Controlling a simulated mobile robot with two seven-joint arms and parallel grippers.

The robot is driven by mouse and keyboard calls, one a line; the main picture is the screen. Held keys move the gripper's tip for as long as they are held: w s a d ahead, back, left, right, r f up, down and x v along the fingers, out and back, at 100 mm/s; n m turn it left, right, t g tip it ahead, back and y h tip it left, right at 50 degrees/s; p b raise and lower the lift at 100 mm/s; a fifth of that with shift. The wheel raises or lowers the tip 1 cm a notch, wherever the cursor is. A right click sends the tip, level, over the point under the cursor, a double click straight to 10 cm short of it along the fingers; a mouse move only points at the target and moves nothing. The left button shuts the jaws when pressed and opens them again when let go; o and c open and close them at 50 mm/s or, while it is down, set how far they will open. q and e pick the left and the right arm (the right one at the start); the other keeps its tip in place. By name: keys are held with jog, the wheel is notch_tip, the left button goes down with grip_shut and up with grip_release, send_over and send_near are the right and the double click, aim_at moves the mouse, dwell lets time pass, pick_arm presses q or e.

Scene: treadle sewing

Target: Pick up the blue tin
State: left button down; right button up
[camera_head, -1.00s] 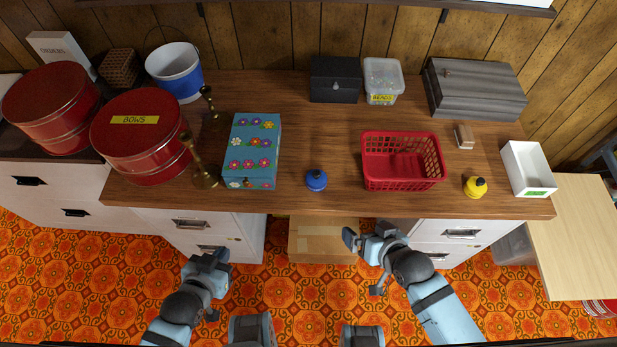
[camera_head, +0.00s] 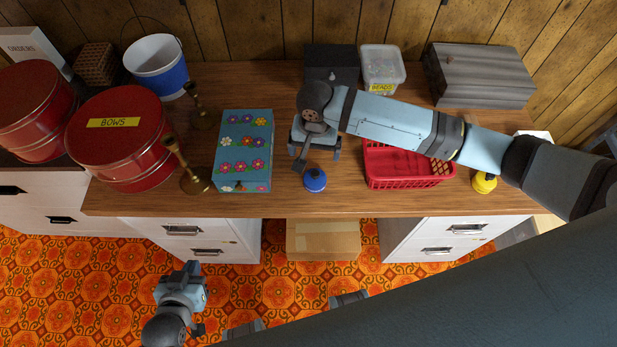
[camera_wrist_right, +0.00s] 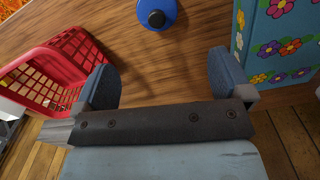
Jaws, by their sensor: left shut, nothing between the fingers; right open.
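The small round blue tin (camera_head: 315,180) with a dark knob stands upright on the wooden desk, near its front edge. In the right wrist view it shows at the top (camera_wrist_right: 157,13), cut off by the frame. My right gripper (camera_head: 303,156) is over the desk just behind the tin, its fingers open, apart and empty. In the right wrist view the tin lies beyond the open fingers (camera_wrist_right: 164,76), not between them. My left gripper (camera_head: 192,272) is shut and empty, low in front of the desk at the left.
A flowered blue box (camera_head: 243,150) stands left of the tin, with brass candlesticks (camera_head: 187,170) beyond it. A dark box (camera_head: 331,66) stands behind.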

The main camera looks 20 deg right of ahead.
aim_at(316, 172)
notch_tip(316, 172, down, 13)
jog(key=shift+s+d+f, duration=0.15)
jog(key=c, duration=1)
jog(key=shift+c, duration=0.2)
